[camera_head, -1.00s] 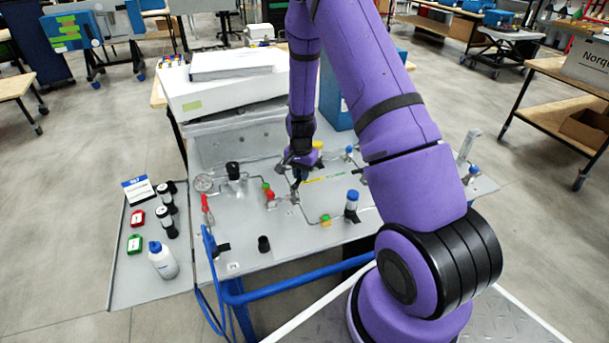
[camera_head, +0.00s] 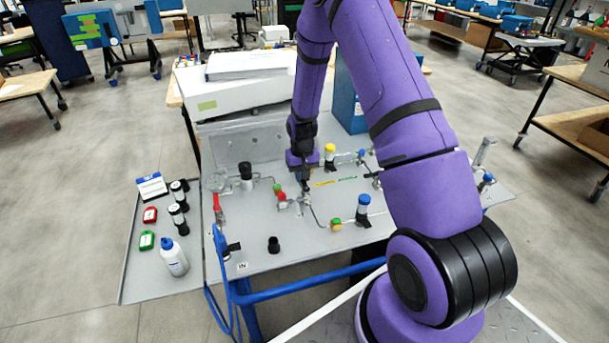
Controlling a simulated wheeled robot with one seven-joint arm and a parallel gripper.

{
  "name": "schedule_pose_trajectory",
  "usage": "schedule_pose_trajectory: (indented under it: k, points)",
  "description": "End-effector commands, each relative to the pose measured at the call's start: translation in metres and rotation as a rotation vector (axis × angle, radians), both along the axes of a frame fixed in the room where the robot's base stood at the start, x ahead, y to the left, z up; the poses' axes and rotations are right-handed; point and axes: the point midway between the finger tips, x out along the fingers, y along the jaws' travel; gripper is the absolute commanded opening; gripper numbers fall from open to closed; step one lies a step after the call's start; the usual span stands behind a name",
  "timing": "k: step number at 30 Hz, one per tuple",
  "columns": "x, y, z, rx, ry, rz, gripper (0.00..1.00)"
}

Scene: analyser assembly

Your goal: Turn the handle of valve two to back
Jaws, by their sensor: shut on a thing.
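My gripper (camera_head: 304,186) points down over the middle of the grey panel (camera_head: 262,225), at a small metal valve fitting (camera_head: 306,200) on the tubing. Its fingers are shut on the valve handle there, which they mostly hide, so I cannot read its direction. I see no number marking it as valve two. A red-handled valve with a green top (camera_head: 281,196) sits just left of the gripper, apart from it. A yellow-capped part (camera_head: 329,152) stands behind and to the right.
A blue-capped cylinder (camera_head: 363,207) and a yellow-green knob (camera_head: 336,224) stand right of the gripper. A gauge (camera_head: 216,181) and a black-topped part (camera_head: 246,172) are at left. A white bottle (camera_head: 174,258) is on the side shelf. A blue rail (camera_head: 300,285) runs along the front.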

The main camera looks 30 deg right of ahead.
Motion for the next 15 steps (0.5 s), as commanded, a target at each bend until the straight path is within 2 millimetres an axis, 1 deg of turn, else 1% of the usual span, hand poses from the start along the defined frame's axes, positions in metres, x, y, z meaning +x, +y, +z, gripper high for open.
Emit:
schedule_pose_trajectory:
  k: [6,15]
  points:
    - [0.0009,0.0015,0.0004,0.000,-0.001,0.039,0.00]
    - [0.0010,0.0019,0.0004,0.000,-0.001,0.045,0.00]
